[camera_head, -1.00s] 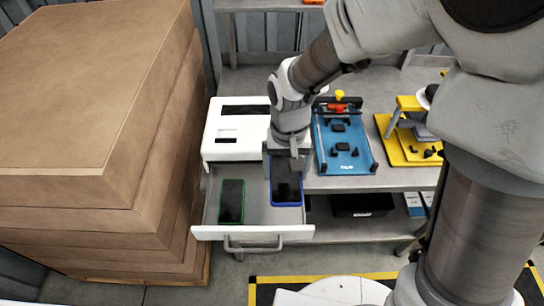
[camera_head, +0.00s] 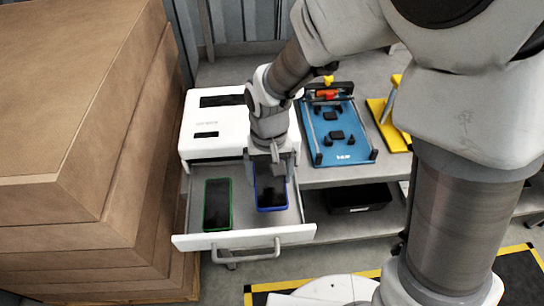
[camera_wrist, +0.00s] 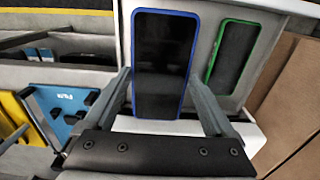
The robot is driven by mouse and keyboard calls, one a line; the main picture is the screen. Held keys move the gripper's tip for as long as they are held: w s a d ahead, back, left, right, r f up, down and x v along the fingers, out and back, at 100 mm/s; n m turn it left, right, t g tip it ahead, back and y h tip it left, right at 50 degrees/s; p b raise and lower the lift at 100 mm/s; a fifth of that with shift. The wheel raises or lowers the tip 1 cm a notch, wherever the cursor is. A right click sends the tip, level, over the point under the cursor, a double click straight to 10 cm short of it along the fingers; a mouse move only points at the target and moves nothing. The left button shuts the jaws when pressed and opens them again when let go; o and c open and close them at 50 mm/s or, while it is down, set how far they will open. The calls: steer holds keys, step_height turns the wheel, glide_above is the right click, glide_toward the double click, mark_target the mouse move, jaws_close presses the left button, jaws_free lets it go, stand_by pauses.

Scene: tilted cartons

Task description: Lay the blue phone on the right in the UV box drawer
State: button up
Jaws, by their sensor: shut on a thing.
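The blue-rimmed phone (camera_head: 270,194) is at the right side of the open UV box drawer (camera_head: 243,239), screen up. In the wrist view the blue phone (camera_wrist: 162,65) lies between the two fingers. My gripper (camera_head: 272,166) reaches down from above and is shut on this phone at its end nearer the box. The fingers (camera_wrist: 158,85) meet its two long sides. A green-rimmed phone (camera_head: 217,205) lies flat at the left of the drawer, apart from the blue one. I cannot tell whether the blue phone touches the drawer floor. The white UV box (camera_head: 212,125) stands behind the drawer.
A stack of brown cartons (camera_head: 80,130) stands close to the drawer's left. A blue fixture board (camera_head: 340,130) and a yellow fixture (camera_head: 392,125) are on the grey table to the right. A black bin (camera_head: 358,199) sits on the lower shelf.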

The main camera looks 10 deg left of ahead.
steer(key=shift+f+b, duration=2.85)
steer(key=shift+f, duration=1.15)
steer(key=shift+f, duration=0.15)
steer(key=o, duration=1.3)
steer(key=shift+c, duration=0.2)
step_height(320, 180, up, 17)
steer(key=p, duration=0.2)
steer(key=shift+r, duration=0.2)
